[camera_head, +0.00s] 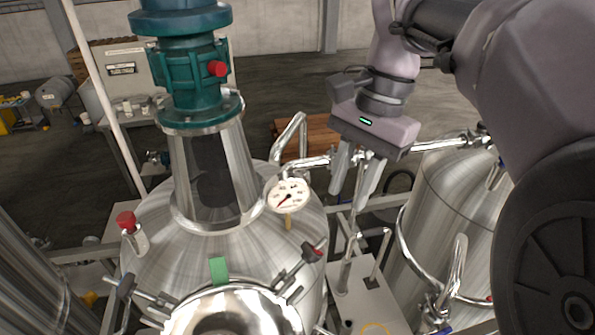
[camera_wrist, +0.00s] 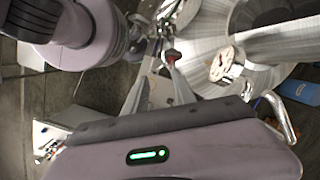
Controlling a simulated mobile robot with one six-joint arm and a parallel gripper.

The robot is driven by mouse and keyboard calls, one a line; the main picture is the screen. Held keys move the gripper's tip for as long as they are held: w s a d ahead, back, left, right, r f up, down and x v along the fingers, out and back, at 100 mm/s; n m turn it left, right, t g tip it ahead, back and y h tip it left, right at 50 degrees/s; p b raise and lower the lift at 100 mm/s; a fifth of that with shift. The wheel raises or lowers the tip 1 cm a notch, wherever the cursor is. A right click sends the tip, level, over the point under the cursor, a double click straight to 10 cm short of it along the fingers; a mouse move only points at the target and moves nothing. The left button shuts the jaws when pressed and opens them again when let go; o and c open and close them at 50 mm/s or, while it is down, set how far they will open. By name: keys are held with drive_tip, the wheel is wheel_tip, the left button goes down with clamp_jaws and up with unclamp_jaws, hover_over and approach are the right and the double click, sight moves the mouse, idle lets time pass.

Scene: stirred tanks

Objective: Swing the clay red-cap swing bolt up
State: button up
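The clay red-cap swing bolt (camera_head: 314,251) is at the right rim of the manway on the steel tank, its dark red cap pointing outward to the upper right. A red cap (camera_wrist: 172,57) also shows in the wrist view near my fingertips. My gripper (camera_head: 349,196) is right of the tank and above the bolt in the head view, fingers pointing down and apart. No object shows between its fingers. The fingers also show in the wrist view (camera_wrist: 160,66). The manway lid (camera_head: 235,305) is partly cut off by the bottom edge.
A pressure gauge (camera_head: 288,196) stands on the tank between the agitator neck and my gripper. A teal motor (camera_head: 195,75) rises above. A red-capped fitting (camera_head: 127,223) is on the tank's left. A second tank (camera_head: 450,205) with pipework stands right. Other clamps (camera_head: 125,285) sit around the lid.

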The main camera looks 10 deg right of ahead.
drive_tip(key=w+d+m+g+y, duration=0.1)
drive_tip(key=w+d+m+g, duration=0.1)
drive_tip(key=w+d+m, duration=0.45)
drive_tip(key=n+b, duration=0.2)
drive_tip(key=b, duration=0.4)
approach(325, 237)
drive_tip(key=shift+y, duration=0.3)
drive_tip(key=x, duration=0.9)
drive_tip(key=shift+s+d, duration=0.15)
drive_tip(key=shift+d, duration=0.1)
drive_tip(key=shift+w+f, duration=0.25)
drive_tip(key=shift+s, duration=0.15)
drive_tip(key=c, duration=0.3)
clamp_jaws()
